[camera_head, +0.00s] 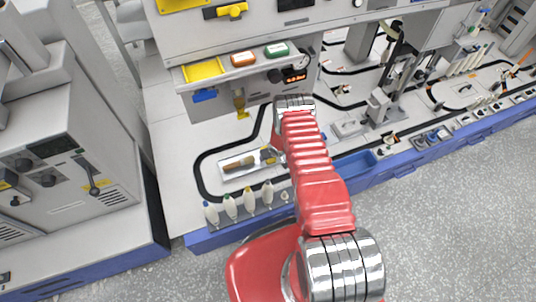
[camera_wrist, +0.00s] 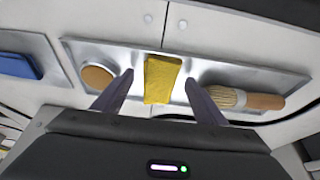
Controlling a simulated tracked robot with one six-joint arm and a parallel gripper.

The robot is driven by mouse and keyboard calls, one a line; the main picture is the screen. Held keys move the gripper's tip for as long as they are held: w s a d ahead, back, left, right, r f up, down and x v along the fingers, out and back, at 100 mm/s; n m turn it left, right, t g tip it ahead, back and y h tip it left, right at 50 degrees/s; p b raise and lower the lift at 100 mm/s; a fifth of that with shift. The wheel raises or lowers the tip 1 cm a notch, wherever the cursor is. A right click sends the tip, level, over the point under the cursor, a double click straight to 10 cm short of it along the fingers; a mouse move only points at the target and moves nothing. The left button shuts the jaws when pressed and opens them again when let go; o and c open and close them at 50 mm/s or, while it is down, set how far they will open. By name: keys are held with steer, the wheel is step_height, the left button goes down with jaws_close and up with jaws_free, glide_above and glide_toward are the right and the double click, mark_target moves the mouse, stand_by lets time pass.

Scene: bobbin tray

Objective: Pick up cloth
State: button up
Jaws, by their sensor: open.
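The yellow cloth (camera_wrist: 160,80) lies folded into a narrow strip in the middle of a shallow metal tray (camera_wrist: 215,70) in the wrist view. My gripper (camera_wrist: 159,78) is open, with one dark finger on each side of the cloth and a gap on both sides. I cannot tell how far the fingertips are above the tray floor. In the head view, the tray (camera_head: 228,173) lies on the bench left of my red arm, and a small yellow patch beside the arm appears to be the cloth.
A wooden-handled brush (camera_wrist: 248,99) lies in the tray right of the cloth. A round tan piece (camera_wrist: 97,76) lies to its left. A blue object (camera_wrist: 18,65) sits in a neighbouring tray. Several bottles (camera_head: 230,206) stand along the bench's front edge in the head view.

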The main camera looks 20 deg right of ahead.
steer(key=shift+w+f, duration=0.1)
steer(key=shift+f, duration=0.2)
stand_by(0.4)
steer(key=c, duration=1.1)
